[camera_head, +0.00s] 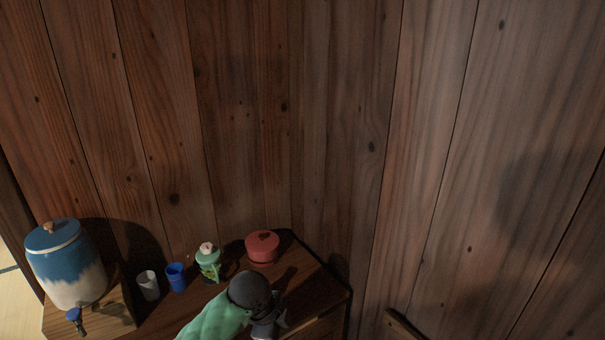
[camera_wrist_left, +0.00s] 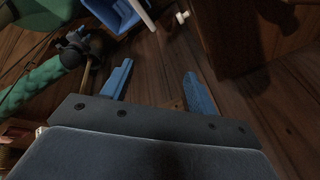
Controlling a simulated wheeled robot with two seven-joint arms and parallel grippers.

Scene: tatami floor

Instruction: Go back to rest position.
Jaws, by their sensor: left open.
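My left gripper shows in the left wrist view (camera_wrist_left: 158,88) with its two blue fingers spread apart and nothing between them. In the head view, an arm of mine with a green sleeve and black joint comes in from the bottom left. Its end (camera_head: 268,326) is low in front of the cabinet and mostly cut off, with no held object visible. In the left wrist view, another green sleeve and a dark end part, seemingly of my right arm (camera_wrist_left: 78,48), show at the upper left. The state of its fingers cannot be made out.
A wooden cabinet (camera_head: 318,290) stands against the plank wall. On it are a white cup (camera_head: 148,286), blue cup (camera_head: 176,278), green-and-white container (camera_head: 208,264) and red lidded pot (camera_head: 262,248). A blue-and-white dispenser (camera_head: 68,268) stands at left on a wooden stand (camera_head: 112,318).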

